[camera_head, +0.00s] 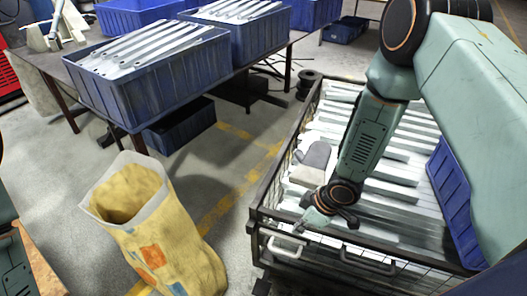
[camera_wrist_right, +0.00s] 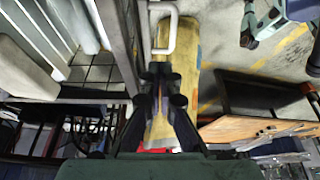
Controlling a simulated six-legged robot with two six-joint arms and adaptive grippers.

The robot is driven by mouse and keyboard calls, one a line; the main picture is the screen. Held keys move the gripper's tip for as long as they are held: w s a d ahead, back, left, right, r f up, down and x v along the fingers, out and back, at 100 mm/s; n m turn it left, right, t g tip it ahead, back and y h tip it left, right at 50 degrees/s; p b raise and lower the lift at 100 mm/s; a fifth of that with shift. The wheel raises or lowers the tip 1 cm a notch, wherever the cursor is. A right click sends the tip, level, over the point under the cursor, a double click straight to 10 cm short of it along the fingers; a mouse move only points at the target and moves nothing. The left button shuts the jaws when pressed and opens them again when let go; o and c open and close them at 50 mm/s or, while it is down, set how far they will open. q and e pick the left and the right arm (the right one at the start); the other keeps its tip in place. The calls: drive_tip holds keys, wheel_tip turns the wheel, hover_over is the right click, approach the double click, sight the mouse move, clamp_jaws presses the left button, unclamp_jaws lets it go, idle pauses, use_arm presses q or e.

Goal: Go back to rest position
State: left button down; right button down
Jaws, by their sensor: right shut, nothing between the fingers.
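My right arm reaches down from the upper right in the head view. My right gripper (camera_head: 316,220) is near the left front corner of the wire-sided crate (camera_head: 262,200), by its rim. In the right wrist view the right gripper (camera_wrist_right: 160,72) has its dark fingers together, with nothing held between them. A pale handle (camera_wrist_right: 154,34) shows just beyond the fingertips; I cannot tell whether they touch it. My left gripper is not in the head view; only a bit of green arm shows at the left edge.
The crate holds long metal brackets (camera_head: 400,172), a grey-beige block (camera_head: 312,168) and a blue bin (camera_head: 452,195). An open yellow sack (camera_head: 180,240) stands on the floor left of it. Blue bins (camera_head: 150,88) of brackets stand on a table behind. Floor between sack and crate is clear.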

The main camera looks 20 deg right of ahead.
drive_tip(key=s+f+m+g+h, duration=0.1)
drive_tip(key=s+m, duration=0.9)
drive_tip(key=s, duration=1.5)
drive_tip(key=shift+a+f+g+h, duration=0.35)
drive_tip(key=shift+g+h, duration=0.45)
drive_tip(key=shift+h, duration=0.3)
drive_tip(key=shift+s+d+m, duration=0.15)
drive_tip(key=shift+m, duration=0.15)
